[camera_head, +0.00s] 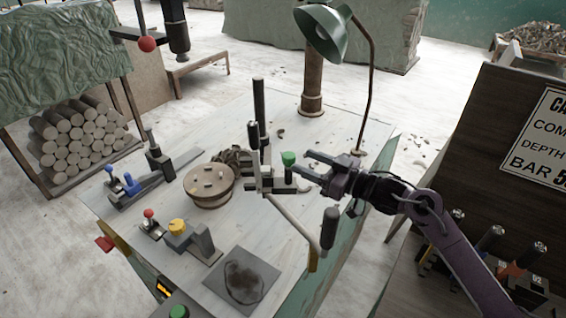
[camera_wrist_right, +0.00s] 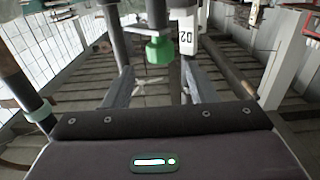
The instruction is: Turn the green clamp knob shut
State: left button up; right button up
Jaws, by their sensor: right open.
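The green clamp knob (camera_head: 288,158) sits upright on a dark clamp with a pale bracket, towards the right side of the workbench. In the right wrist view the green knob (camera_wrist_right: 160,50) shows ahead of the fingertips, roughly centred between them. My right gripper (camera_head: 304,162) reaches in from the right, its fingers open and pointing at the knob. In the right wrist view the open fingers (camera_wrist_right: 157,72) hold nothing, and I cannot tell whether either touches the knob. My left gripper is in neither view.
A long lever with a dark grip (camera_head: 329,228) slants out in front of the clamp, below my right gripper. A dark post (camera_head: 259,105) stands behind the clamp. A green lamp (camera_head: 322,33) rises at the back. A round wooden block (camera_head: 209,187) lies to the left.

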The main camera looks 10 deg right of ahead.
aim_at(287, 156)
jog(key=x, duration=0.2)
jog(key=p+x, duration=0.1)
jog(key=x, duration=0.4)
jog(key=shift+w+a+f, duration=0.25)
jog(key=shift+a+f, duration=0.05)
jog(key=shift+a, duration=0.05)
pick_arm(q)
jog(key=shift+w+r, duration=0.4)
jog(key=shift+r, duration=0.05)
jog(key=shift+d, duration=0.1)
pick_arm(e)
jog(key=c, duration=1)
